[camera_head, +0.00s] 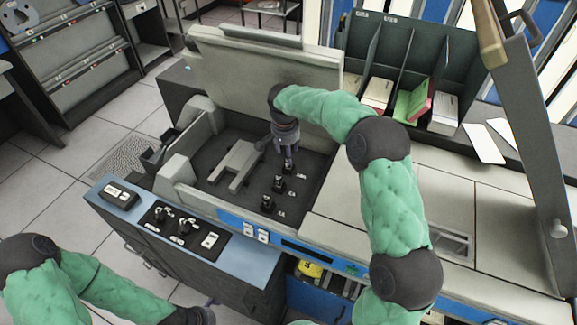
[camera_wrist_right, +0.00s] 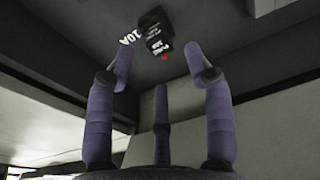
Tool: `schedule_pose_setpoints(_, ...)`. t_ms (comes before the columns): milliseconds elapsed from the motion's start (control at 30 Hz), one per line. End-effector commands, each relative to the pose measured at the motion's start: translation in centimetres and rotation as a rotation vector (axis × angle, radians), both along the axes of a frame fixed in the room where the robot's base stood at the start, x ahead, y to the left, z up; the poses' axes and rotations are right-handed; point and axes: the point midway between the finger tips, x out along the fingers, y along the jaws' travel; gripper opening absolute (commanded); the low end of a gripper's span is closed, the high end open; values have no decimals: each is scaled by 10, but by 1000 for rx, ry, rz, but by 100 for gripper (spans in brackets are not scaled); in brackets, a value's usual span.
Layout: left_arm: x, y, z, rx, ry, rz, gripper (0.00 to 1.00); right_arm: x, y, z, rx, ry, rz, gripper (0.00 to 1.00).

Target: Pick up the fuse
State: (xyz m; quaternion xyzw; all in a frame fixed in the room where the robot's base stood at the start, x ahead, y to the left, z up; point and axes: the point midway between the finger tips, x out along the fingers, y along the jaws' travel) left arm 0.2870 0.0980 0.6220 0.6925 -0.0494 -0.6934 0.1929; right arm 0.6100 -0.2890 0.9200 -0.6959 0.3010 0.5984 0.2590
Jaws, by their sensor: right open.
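In the right wrist view, a black fuse (camera_wrist_right: 157,32) with white lettering and a small red mark sits on a dark grey panel beside a white "10A" label. My right gripper (camera_wrist_right: 160,68) is open, its purple fingers spread below the fuse in the picture, with nothing held. In the head view, my right gripper (camera_head: 288,163) points down into the open machine, over the farthest fuse position. Two other black fuses (camera_head: 278,184) (camera_head: 267,204) stand in a row nearer the front. The farthest fuse is mostly hidden by the gripper. Only part of my left gripper (camera_head: 207,312) shows at the bottom edge.
The machine's raised lid (camera_head: 262,68) stands behind the bay. A grey bracket (camera_head: 234,165) lies left of the fuses. A control panel with knobs (camera_head: 180,228) is at the front left. A dark card rack (camera_head: 410,60) stands at the back right.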

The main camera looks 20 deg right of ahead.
Motion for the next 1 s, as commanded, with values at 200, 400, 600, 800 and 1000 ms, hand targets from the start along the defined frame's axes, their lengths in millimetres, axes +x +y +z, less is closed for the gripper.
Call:
schedule_pose_setpoints(200,0,0,-17,0,0,0,100,2,-2,-29,0,3,0,53)
schedule_pose_setpoints(400,0,0,-25,0,0,0,100,4,-5,-49,0,1,0,53)
schedule_pose_setpoints(600,0,0,-23,0,0,0,100,4,-5,-48,0,0,0,53)
schedule_pose_setpoints(800,0,0,-23,0,0,0,100,4,-4,-48,1,1,0,6)
schedule_pose_setpoints(1000,0,0,-23,0,0,0,100,4,-4,-48,1,1,1,6)
